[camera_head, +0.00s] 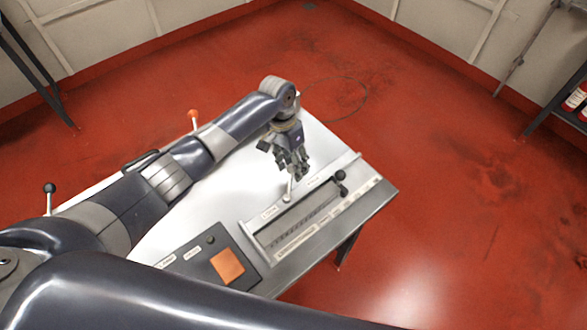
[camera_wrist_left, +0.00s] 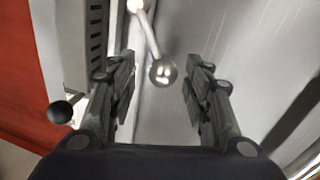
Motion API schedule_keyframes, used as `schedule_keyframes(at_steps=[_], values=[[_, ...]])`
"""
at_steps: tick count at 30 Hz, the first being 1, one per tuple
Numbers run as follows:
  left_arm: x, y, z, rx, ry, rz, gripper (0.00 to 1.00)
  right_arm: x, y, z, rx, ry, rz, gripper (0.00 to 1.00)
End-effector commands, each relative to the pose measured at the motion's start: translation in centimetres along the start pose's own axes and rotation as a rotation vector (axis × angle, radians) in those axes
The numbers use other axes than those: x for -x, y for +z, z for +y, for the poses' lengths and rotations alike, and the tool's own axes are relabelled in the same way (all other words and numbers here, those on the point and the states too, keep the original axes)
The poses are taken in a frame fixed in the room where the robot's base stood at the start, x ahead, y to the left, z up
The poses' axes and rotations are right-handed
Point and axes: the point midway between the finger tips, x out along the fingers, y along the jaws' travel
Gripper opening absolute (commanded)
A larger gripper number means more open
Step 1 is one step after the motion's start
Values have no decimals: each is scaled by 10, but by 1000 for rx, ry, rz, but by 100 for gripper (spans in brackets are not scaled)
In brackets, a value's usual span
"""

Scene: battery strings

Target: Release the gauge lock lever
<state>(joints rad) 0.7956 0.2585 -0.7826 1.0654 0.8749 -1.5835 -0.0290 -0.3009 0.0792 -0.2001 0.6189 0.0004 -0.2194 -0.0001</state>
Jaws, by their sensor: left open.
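The gauge (camera_head: 300,225) is a grey framed slot with a scale at the front right of the white table. A short silver lever (camera_head: 288,191), which appears to be the gauge lock lever, stands at its back edge. In the left wrist view this lever (camera_wrist_left: 150,38) has a shiny ball end (camera_wrist_left: 163,73). My left gripper (camera_head: 296,172) is open just above the lever. In the left wrist view the ball end lies between the parted fingers (camera_wrist_left: 157,78), with a visible gap on both sides. My right gripper is not in view.
A black-knobbed handle (camera_head: 341,176) sits at the gauge's right end. A dark panel with an orange pad (camera_head: 228,266) is at the table's front. A red-knobbed lever (camera_head: 194,115) and a black-knobbed lever (camera_head: 49,189) stand along the far side. Red floor surrounds the table.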

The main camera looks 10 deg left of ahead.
Motion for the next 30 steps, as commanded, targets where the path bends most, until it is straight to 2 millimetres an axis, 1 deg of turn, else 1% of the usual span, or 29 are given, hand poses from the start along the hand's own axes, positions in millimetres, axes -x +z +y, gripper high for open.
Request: schedule_keyframes(at_steps=[1,6,9,12,15,18,30], values=[[11,-1,0,-1,-2,4,45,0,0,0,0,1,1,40],[49,-1,0,-2,-2,4,45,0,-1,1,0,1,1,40],[68,0,1,-2,-1,1,45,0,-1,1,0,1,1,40],[82,0,1,-2,-1,0,45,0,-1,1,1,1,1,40],[91,0,1,-3,0,-2,45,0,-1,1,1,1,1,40],[96,0,1,-3,0,-2,45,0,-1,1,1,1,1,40],[96,0,1,-2,0,-2,45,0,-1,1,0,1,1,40]])
